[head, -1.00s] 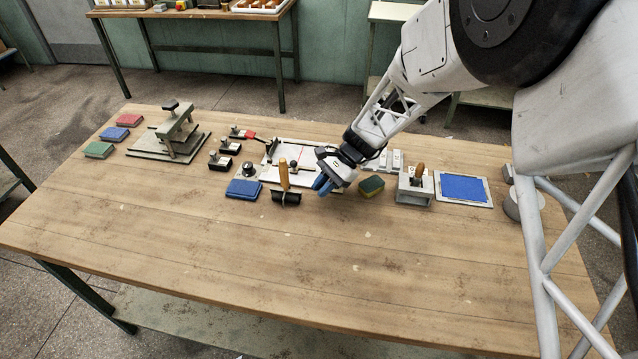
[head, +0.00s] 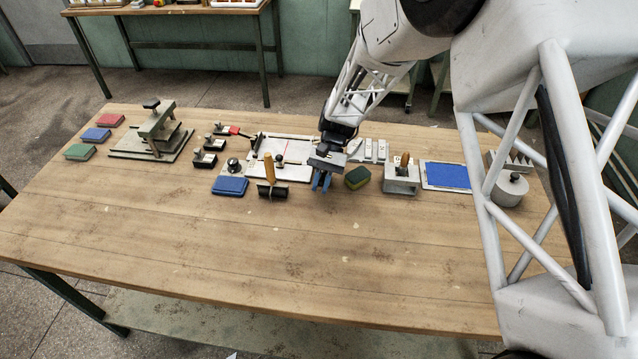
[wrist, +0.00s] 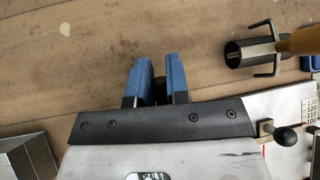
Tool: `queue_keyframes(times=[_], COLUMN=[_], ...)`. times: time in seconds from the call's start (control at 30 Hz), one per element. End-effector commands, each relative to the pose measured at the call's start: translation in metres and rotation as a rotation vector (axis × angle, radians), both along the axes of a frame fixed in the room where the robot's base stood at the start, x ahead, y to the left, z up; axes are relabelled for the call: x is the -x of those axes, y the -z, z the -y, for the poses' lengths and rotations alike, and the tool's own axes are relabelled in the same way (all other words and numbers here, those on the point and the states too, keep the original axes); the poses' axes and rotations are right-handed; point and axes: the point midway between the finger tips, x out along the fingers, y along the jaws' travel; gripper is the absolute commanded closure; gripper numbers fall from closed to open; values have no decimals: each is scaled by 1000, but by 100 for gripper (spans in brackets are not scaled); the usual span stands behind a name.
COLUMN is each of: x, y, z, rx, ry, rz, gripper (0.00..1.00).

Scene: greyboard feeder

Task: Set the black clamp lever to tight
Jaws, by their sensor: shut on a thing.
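My gripper (head: 321,181) has blue fingers pointing down at the near right corner of the white feeder board (head: 288,152). In the wrist view my gripper (wrist: 154,75) is shut on a narrow dark piece (wrist: 159,90), which I take as the black clamp lever. Most of it is hidden between the fingers and under the gripper body, so its angle cannot be read. A black knob on a brass-coloured post (wrist: 285,136) stands at the board's edge, to the right of the gripper in the wrist view.
A metal block with a wooden-handled tool (head: 402,177) and a blue pad (head: 447,176) are farther right. The front of the table is clear.

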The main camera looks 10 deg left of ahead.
Motion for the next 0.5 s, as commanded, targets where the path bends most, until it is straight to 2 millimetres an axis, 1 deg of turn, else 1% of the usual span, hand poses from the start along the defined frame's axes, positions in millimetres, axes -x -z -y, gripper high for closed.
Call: queue_keyframes(times=[0.3, 0.33, 0.4, 0.5], x=[0, 0, 0, 0], y=[0, 0, 0, 0], z=[0, 1, 0, 0], rx=[0, 0, 0, 0], ry=[-2, -1, -1, -1], rz=[-1, 0, 0, 0], gripper=[100, 83, 72, 59])
